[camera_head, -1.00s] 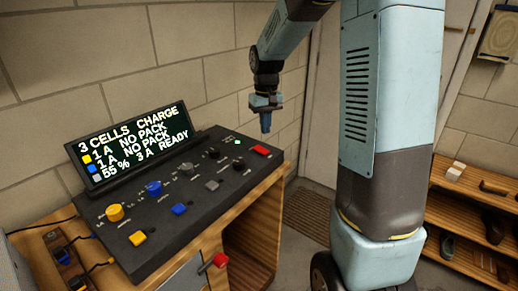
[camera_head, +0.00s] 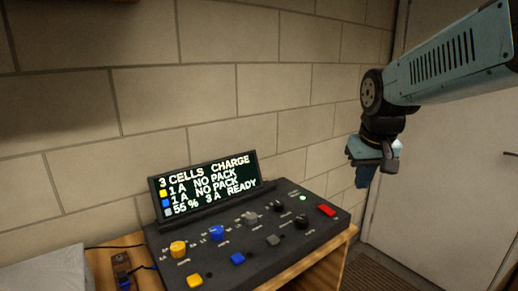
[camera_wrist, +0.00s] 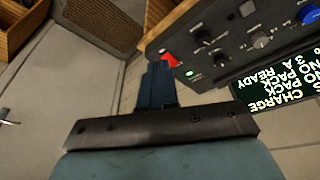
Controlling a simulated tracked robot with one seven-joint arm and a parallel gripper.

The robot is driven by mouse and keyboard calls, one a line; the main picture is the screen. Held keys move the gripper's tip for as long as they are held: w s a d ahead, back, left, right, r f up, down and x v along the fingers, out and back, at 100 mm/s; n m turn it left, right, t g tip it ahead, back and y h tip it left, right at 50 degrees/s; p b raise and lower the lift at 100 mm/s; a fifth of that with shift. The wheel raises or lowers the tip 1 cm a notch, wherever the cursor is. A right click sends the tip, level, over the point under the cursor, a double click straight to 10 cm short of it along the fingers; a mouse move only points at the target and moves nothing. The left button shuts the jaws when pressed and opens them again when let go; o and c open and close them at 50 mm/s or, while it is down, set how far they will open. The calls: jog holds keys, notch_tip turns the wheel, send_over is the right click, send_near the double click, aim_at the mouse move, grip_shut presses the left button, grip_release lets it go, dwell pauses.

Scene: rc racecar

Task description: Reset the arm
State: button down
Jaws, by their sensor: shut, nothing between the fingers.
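My gripper (camera_head: 363,177) hangs from my raised arm at the right of the head view, pointing down. It is beyond the right end of the charger panel and apart from it, in front of the wall. Its blue fingers (camera_wrist: 158,85) are together and empty in the wrist view. The black charger panel (camera_head: 262,262) with knobs, buttons and a lit screen (camera_head: 207,187) stands on a wooden bench. The screen reads "3 cells charge", two "no pack" lines and "55 % 3 A ready". The panel also shows in the wrist view (camera_wrist: 215,30).
A red button (camera_head: 326,210) and a small green light (camera_head: 303,197) are at the panel's right end. A pale door (camera_head: 450,170) stands at the right, with a dark mat (camera_head: 370,275) on the floor before it. A block wall (camera_head: 260,90) runs behind the bench.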

jog(key=s+t, duration=0.2)
jog(key=s, duration=0.8)
jog(key=shift+s+r, duration=0.15)
jog(key=shift+r, duration=0.25)
